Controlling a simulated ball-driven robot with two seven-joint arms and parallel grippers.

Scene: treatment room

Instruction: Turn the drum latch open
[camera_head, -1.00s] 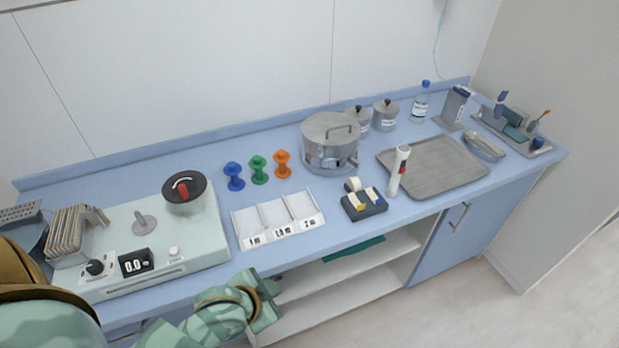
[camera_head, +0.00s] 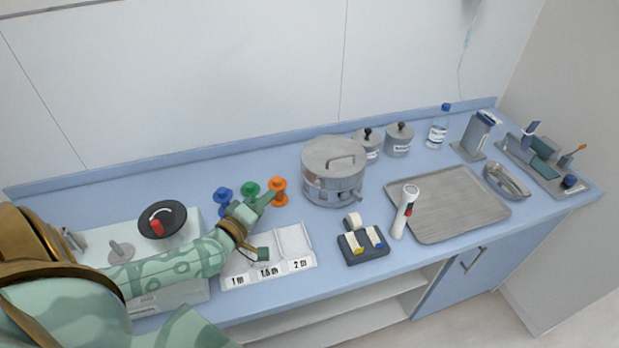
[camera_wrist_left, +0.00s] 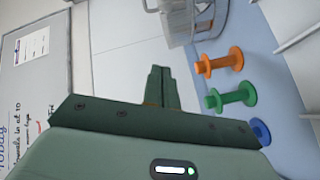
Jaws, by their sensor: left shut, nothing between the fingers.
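The steel drum (camera_head: 318,184) stands upright on the counter with its lid on and the lid's loop handle on top. A small grey piece sticks out low on its right front; I cannot tell how the latch is set. The drum also shows cut off at the top of the left wrist view (camera_wrist_left: 183,25). My left gripper (camera_head: 268,197) is shut and empty, in front of the orange spool and to the left of the drum, apart from it. Its fingers point up in the left wrist view (camera_wrist_left: 160,76). My right gripper is out of view.
Blue, green and orange spools (camera_head: 279,190) stand just behind my left gripper. My left arm covers part of the labelled tray (camera_head: 295,266) and the white machine with a black, red-handled dial (camera_head: 162,219).

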